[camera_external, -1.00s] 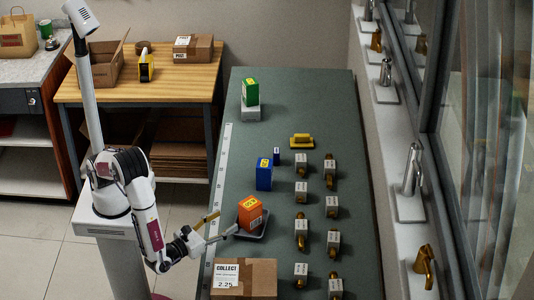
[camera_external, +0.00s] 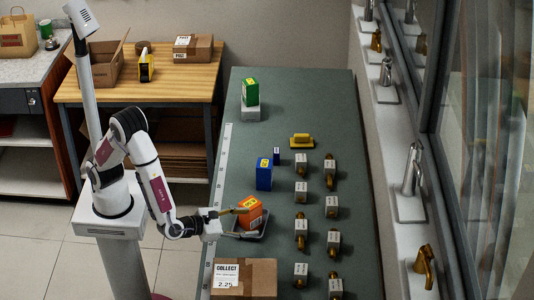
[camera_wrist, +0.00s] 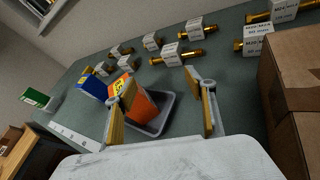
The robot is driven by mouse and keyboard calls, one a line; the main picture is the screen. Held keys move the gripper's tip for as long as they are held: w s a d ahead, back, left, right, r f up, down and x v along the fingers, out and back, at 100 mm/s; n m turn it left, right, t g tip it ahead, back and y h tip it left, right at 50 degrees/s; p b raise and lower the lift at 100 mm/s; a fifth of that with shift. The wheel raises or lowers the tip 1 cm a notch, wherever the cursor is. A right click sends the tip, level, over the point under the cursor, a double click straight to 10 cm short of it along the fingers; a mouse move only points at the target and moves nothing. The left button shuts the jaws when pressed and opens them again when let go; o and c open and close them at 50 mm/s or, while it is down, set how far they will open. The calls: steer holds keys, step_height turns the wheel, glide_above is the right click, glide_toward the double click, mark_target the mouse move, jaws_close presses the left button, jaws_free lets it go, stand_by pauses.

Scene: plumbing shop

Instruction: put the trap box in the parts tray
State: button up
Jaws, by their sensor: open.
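An orange box (camera_external: 249,213) with a yellow label sits in a small grey tray (camera_external: 262,232) on the green bench; I cannot read which part it holds. In the wrist view the orange box (camera_wrist: 143,106) leans within the grey tray (camera_wrist: 163,122). My gripper (camera_external: 241,222) is at the tray with its fingers spread. In the wrist view my open gripper (camera_wrist: 161,84) has the box between its fingers, close to the left one, with a wide gap to the right one. Whether the left finger touches the box is unclear.
A blue box (camera_external: 264,174) and a green box (camera_external: 250,92) on a grey block stand farther back. A cardboard carton (camera_external: 262,278) stands in front of the tray. Several brass fittings with white tags (camera_external: 301,230) line the bench to the right.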

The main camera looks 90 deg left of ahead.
steer(key=s+r+m+g+h, duration=0.1)
steer(key=s+r+m+h, duration=0.1)
steer(key=r+m+h, duration=0.65)
steer(key=s+r+m+g+h, duration=0.1)
steer(key=s+r+m+h, duration=0.15)
steer(key=r+m, duration=0.7)
steer(key=s+a+f+m+g+y, duration=0.2)
steer(key=s+a+m, duration=0.6)
steer(key=s+m, duration=0.2)
steer(key=s+a+f+m+g+y, duration=0.2)
steer(key=s+a+m, duration=0.6)
steer(key=s, duration=0.6)
steer(key=shift+s+a+f+m+g, duration=0.2)
steer(key=shift+f+m+g, duration=0.35)
steer(key=shift+m, duration=0.65)
